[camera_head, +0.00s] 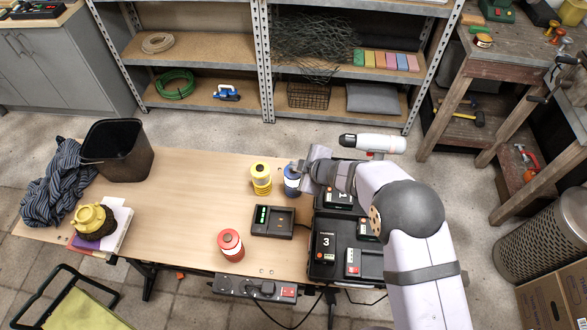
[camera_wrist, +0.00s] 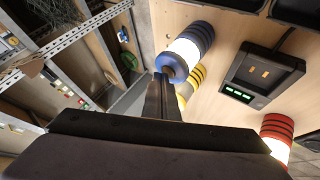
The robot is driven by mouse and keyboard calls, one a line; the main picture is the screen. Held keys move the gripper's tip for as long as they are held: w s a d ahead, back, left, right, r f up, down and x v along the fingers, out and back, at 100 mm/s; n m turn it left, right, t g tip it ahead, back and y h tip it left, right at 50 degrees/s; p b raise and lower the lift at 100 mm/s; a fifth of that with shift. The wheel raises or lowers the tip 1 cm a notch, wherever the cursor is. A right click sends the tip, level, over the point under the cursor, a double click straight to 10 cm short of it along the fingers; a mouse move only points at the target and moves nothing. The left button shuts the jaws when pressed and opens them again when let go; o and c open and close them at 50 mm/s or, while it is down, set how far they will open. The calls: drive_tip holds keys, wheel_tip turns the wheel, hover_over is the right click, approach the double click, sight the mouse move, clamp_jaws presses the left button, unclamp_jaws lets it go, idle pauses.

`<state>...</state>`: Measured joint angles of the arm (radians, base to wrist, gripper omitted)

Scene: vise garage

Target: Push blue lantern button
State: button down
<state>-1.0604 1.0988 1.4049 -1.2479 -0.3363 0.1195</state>
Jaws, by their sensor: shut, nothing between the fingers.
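The blue lantern (camera_head: 291,184) stands upright near the back of the wooden table, partly hidden by my gripper (camera_head: 302,168) in the head view. In the wrist view the blue lantern (camera_wrist: 187,52) shows a white middle band and a blue top end with a round face. My shut, empty gripper (camera_wrist: 162,78) has its fingertips right at that top end. The fingers cover part of the top, so I cannot tell whether they touch the button.
The yellow lantern (camera_head: 261,179) stands just left of the blue one, the red lantern (camera_head: 231,244) nearer the front. A black charger (camera_head: 273,221) lies between them. Black numbered cases (camera_head: 323,258) fill the right side. A black bin (camera_head: 118,151) stands at left; the table's middle is clear.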

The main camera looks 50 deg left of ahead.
sight(296, 173)
idle(0.4)
drive_tip(key=shift+r+p, duration=0.8)
drive_tip(key=shift+p, duration=0.15)
wheel_tip(296, 173, up, 5)
drive_tip(key=p, duration=0.5)
idle(0.6)
